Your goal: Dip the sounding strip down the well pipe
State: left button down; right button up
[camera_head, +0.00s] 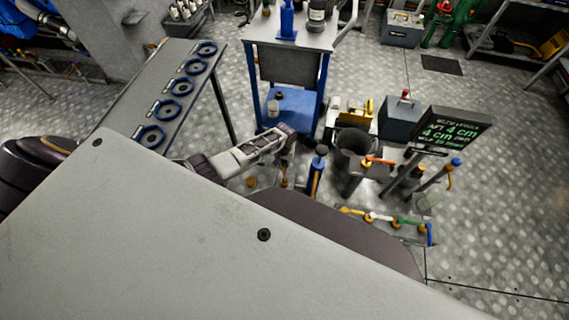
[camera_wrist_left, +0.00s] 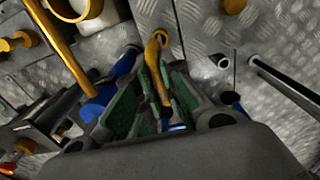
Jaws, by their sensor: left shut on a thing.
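My left gripper (camera_head: 284,178) is low over the floor, left of the blue upright post. Its two green-padded fingers show in the left wrist view (camera_wrist_left: 155,100), shut on a narrow yellow-orange strip (camera_wrist_left: 154,60). The strip reaches beyond the fingertips near a small orange ring. It looks like the sounding strip, but its lower part is hidden between the fingers. Grey open-ended pipes (camera_head: 400,178) stand right of the bucket, apart from my gripper. In the left wrist view, a grey open-ended pipe (camera_wrist_left: 285,80) lies right of the fingers. I cannot tell which is the well pipe. My right gripper is out of view.
A sign (camera_head: 447,133) with green figures stands at the right. A dark bucket (camera_head: 355,148), a blue post (camera_head: 318,165) and a row of coloured handles (camera_head: 390,219) crowd the area. A blue cart (camera_head: 300,95) stands behind. Open patterned floor (camera_head: 510,220) lies at the right.

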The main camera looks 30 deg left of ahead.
pick_arm(q)
jog(key=shift+f, duration=0.35)
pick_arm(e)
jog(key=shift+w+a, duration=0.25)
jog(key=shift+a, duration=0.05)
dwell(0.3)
pick_arm(q)
jog(key=shift+b, duration=0.3)
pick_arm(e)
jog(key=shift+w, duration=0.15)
pick_arm(q)
jog(key=shift+f, duration=0.2)
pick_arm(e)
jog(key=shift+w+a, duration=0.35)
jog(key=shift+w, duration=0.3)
pick_arm(q)
jog(key=shift+f+b, duration=0.4)
jog(key=shift+b, duration=0.05)
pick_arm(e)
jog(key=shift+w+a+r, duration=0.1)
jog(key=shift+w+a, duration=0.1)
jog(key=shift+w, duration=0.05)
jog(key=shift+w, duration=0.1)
pick_arm(q)
jog(key=shift+f, duration=0.15)
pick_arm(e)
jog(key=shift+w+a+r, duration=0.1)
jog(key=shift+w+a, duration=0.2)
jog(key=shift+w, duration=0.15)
